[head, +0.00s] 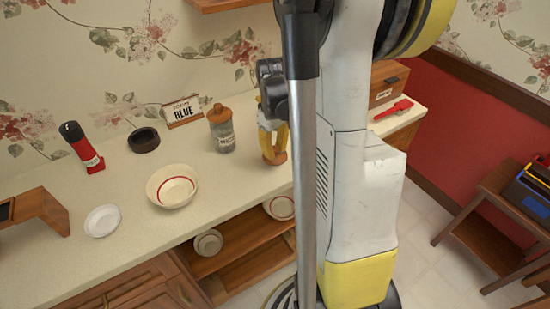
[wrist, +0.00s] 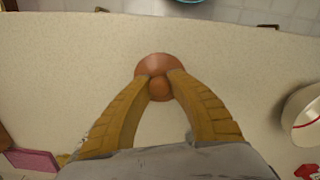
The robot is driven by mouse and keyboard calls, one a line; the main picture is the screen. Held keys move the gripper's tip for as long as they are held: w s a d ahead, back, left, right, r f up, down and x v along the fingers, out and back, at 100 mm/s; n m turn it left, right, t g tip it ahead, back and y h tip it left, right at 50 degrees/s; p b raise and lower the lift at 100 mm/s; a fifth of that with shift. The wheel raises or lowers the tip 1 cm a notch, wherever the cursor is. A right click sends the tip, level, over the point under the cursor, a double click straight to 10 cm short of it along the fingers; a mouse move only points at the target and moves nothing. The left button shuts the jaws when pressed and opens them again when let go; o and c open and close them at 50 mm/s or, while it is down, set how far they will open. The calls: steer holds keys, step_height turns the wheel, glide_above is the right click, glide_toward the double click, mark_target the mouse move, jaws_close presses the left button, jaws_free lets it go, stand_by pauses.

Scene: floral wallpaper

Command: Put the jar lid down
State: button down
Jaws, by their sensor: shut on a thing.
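My gripper (head: 272,148) is shut on a round, reddish-brown jar lid (head: 275,159). In the wrist view the yellow fingers of my gripper (wrist: 159,84) pinch the lid's round knob, and the lid's disc (wrist: 157,63) shows beyond the fingertips. The lid is level, over or on the pale counter (wrist: 70,75); I cannot tell whether it touches. A labelled glass jar (head: 222,136) with an orange-brown top stands left of my gripper in the head view.
A cream bowl with a red ring (head: 172,187) and a white plate (head: 102,221) are on the counter to the left. A BLUE sign (head: 185,111), a dark round dish (head: 144,140) and a red bottle (head: 83,150) stand behind. Counter around the lid is clear.

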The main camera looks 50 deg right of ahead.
step_height(320, 180, down, 2)
steer(key=shift+f+b, duration=0.2)
steer(key=shift+b, duration=0.15)
steer(key=shift+r, duration=0.1)
steer(key=c, duration=1.7)
jaws_free()
steer(key=shift+f, duration=0.2)
steer(key=o, duration=0.4)
